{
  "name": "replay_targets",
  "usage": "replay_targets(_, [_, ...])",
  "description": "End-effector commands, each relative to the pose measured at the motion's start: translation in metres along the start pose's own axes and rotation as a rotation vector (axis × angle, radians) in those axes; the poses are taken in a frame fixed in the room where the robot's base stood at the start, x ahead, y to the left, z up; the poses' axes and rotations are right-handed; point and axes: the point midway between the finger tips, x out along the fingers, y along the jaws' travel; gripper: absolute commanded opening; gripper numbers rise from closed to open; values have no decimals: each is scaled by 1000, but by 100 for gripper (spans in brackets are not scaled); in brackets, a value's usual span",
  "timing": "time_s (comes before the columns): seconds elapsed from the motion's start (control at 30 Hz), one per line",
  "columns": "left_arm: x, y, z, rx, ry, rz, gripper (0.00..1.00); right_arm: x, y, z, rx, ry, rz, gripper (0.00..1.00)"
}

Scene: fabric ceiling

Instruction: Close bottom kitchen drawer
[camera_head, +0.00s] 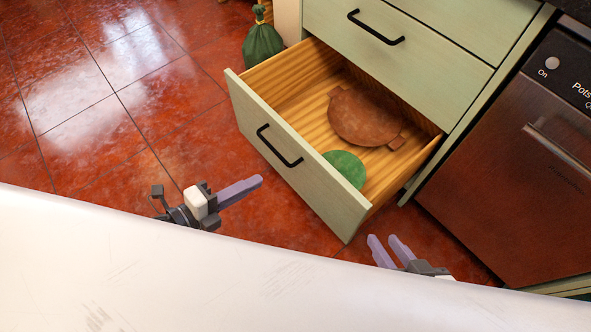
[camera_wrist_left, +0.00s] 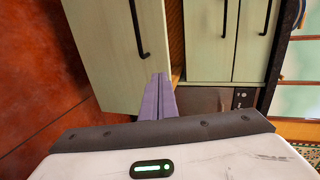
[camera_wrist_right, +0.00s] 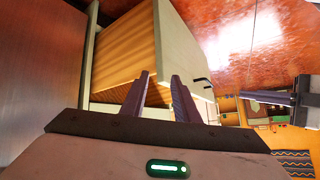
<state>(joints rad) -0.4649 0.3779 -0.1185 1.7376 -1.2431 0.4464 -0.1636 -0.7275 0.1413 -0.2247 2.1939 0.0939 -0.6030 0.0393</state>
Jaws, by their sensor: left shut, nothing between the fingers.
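The bottom kitchen drawer (camera_head: 300,160) is pulled far out, with a pale green front and a black bar handle (camera_head: 279,146). A brown round item (camera_head: 366,117) and a green round item (camera_head: 345,168) lie inside. My left gripper (camera_head: 258,181) is shut and empty in front of the drawer front, below the handle in the head view. In the left wrist view its fingers (camera_wrist_left: 158,92) point toward the drawer front. My right gripper (camera_head: 384,240) is open and empty near the drawer's right front corner. In the right wrist view its fingers (camera_wrist_right: 160,85) are apart, with the drawer side (camera_wrist_right: 125,55) beyond.
A closed drawer (camera_head: 400,50) with a black handle sits above. A dishwasher (camera_head: 520,160) stands to the right. A tied green bag (camera_head: 262,44) stands on the floor at the drawer's far left. Red tiled floor (camera_head: 110,110) is clear on the left.

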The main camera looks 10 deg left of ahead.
Motion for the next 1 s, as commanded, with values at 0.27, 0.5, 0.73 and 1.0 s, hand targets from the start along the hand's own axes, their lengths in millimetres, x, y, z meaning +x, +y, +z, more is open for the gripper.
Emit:
replay_targets(0.27, [31,4,-1,26,13,4,0,5,-1,3,-1,-8,-8,28])
replay_targets(0.5, [84,5,-2,24,12,4,0,13,-4,13,-6,-46,-21,28])
replay_targets(0.73, [122,-3,-2,24,12,5,0,17,-7,5,-23,-52,-37,28])
replay_targets(1.0, [138,-7,-3,22,12,8,0,18,-8,6,-24,-61,-40,28])
